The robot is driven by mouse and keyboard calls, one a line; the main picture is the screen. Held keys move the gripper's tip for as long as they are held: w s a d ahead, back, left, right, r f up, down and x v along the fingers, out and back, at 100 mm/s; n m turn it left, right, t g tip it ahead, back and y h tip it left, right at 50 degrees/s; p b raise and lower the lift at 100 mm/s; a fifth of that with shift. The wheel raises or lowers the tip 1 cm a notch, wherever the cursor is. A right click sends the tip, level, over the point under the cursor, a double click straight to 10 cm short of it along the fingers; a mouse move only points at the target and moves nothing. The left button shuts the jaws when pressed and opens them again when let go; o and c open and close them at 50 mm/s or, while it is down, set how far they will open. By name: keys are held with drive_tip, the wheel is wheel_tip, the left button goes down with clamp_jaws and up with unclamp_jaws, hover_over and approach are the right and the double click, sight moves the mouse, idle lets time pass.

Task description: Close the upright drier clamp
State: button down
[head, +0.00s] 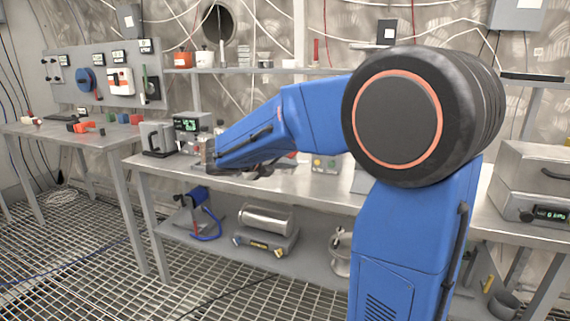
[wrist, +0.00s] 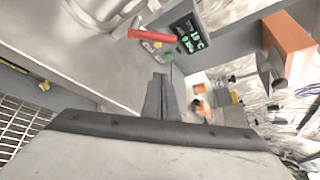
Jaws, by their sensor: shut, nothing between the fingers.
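In the wrist view a red lever handle (wrist: 152,34) sticks out at the top beside a shiny steel cylinder (wrist: 97,12), cut off by the frame's top edge. These look like the upright drier and its clamp. I cannot tell how far the clamp is open. My gripper (wrist: 160,80) is shut and empty, its fingertips pointing up the picture towards the handle, apart from it. In the head view my arm hides most of the drier's place, and the gripper is mostly hidden at the arm's end.
A box with a green display (wrist: 189,34) stands right beside the handle. In the head view the workbench (head: 200,176) carries a display unit (head: 188,124) near my gripper. A steel cylinder (head: 266,218) lies on the lower shelf. The grated floor ahead is clear.

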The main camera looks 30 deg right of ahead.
drive_tip(key=x, duration=0.6)
drive_tip(key=shift+d+f, duration=0.15)
drive_tip(key=shift+d, duration=0.1)
drive_tip(key=shift+w+a+r, duration=0.4)
drive_tip(key=shift+w+r, duration=0.35)
drive_tip(key=shift+w, duration=0.05)
drive_tip(key=shift+w+a+r, duration=0.2)
drive_tip(key=shift+w+r, duration=0.4)
drive_tip(key=shift+r, duration=0.05)
drive_tip(key=shift+w+a+r+n, duration=0.15)
drive_tip(key=shift+r+n, duration=0.05)
drive_tip(key=shift+n, duration=0.2)
drive_tip(key=shift+w+a+r+n+g+h, duration=0.3)
drive_tip(key=shift+w+a+r+n+h, duration=0.15)
drive_tip(key=shift+w+n+h, duration=0.15)
drive_tip(key=shift+w+a+r+n+g+h, duration=0.35)
drive_tip(key=shift+w+a+n+h, duration=0.15)
drive_tip(key=shift+w, duration=0.3)
